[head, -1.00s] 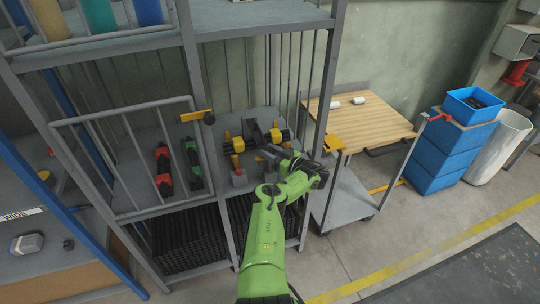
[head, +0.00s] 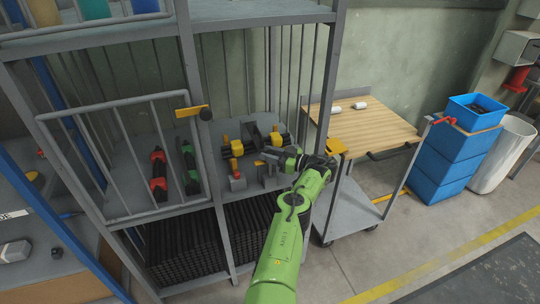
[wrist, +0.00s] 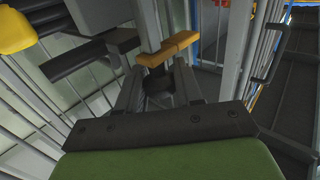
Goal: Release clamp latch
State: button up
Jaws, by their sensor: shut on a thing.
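The yellow-and-black clamp (head: 237,147) stands on the middle shelf of the grey rack. Its yellow part also shows at the upper left of the wrist view (wrist: 18,30). My gripper (head: 263,159) reaches in at the clamp's front right. In the wrist view, the tips of my gripper (wrist: 160,78) are closed in around a small part beneath an orange-yellow latch bar (wrist: 170,48), which lies across just beyond them. The exact contact is partly hidden in shadow.
A rack upright (head: 320,130) stands close to my arm. A barred door (head: 120,170) with an orange handle (head: 192,111) is at the left. Red and green tools (head: 158,175) lie on the shelf. A wood-topped cart (head: 365,125) stands to the right.

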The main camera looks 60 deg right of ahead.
jog(key=o, duration=1)
jog(key=shift+w+r, duration=0.1)
jog(key=s, duration=1.5)
jog(key=shift+s+b, duration=0.3)
jog(key=shift+s, duration=0.1)
jog(key=shift+d, duration=0.1)
